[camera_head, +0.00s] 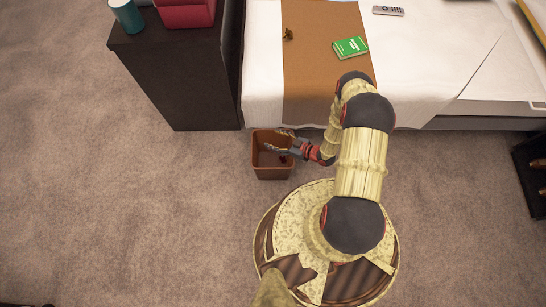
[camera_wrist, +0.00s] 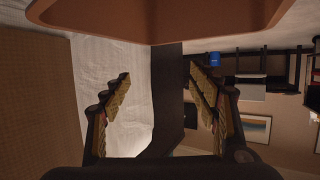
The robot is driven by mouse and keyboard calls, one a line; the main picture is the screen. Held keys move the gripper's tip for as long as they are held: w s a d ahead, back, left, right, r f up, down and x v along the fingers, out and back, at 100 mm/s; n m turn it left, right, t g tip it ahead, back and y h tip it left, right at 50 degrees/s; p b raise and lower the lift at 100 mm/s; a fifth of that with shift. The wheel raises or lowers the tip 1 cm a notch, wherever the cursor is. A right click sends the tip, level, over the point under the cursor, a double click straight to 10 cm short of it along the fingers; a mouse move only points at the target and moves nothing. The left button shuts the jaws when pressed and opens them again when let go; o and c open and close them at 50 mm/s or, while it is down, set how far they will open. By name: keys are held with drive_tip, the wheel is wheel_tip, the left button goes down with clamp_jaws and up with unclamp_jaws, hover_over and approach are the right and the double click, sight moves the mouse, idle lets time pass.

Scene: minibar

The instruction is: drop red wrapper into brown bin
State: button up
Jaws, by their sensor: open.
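The brown bin (camera_head: 272,174) stands upright on the carpet at the foot of the bed. Its rim and wall also fill the top of the wrist view (camera_wrist: 155,25). My gripper (camera_head: 276,141) is open over the bin's mouth, its fingers pointing left. In the wrist view my gripper (camera_wrist: 160,85) has its fingers wide apart with nothing between them. A small dark red thing, likely the red wrapper (camera_head: 283,159), shows low inside the bin under my gripper. It is too small to make out clearly, and the fingers hide part of the bin's inside.
A bed with a brown runner (camera_head: 310,75) is behind the bin, with a green book (camera_head: 350,47) and a remote (camera_head: 388,11) on it. A dark cabinet (camera_head: 180,85) stands left, bearing a teal cup (camera_head: 127,16) and a red box (camera_head: 187,14). Carpet at left is clear.

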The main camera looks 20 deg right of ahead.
drive_tip(key=v, duration=1.2)
idle(0.4)
